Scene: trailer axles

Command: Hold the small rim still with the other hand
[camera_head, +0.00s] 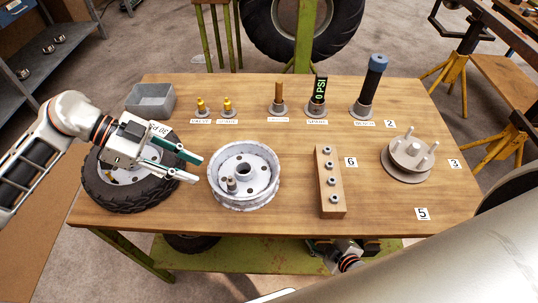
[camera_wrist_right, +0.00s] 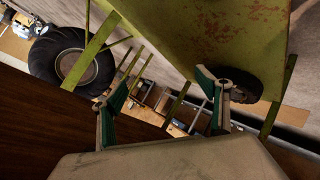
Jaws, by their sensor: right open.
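The small rim (camera_head: 270,193) is a worn white wheel rim lying flat on the wooden table, left of its middle. A small grey post-like part (camera_head: 231,185) stands inside it at the front left. My left gripper (camera_head: 199,169) is open, with its fingertips just left of the rim, over the tyred wheel (camera_head: 115,195). Nothing shows between its fingers, and I cannot tell whether they touch the rim. My right gripper (camera_wrist_right: 165,98) is open and empty in the right wrist view. The rim is not in that view; a green surface and floor show instead.
A wooden block (camera_head: 329,190) with several nuts stands right of the rim. A studded hub (camera_head: 410,158) is at the right. A grey bin (camera_head: 151,101), brass valves (camera_head: 201,106), a gauge (camera_head: 317,98) and a black-handled tool (camera_head: 370,86) line the back.

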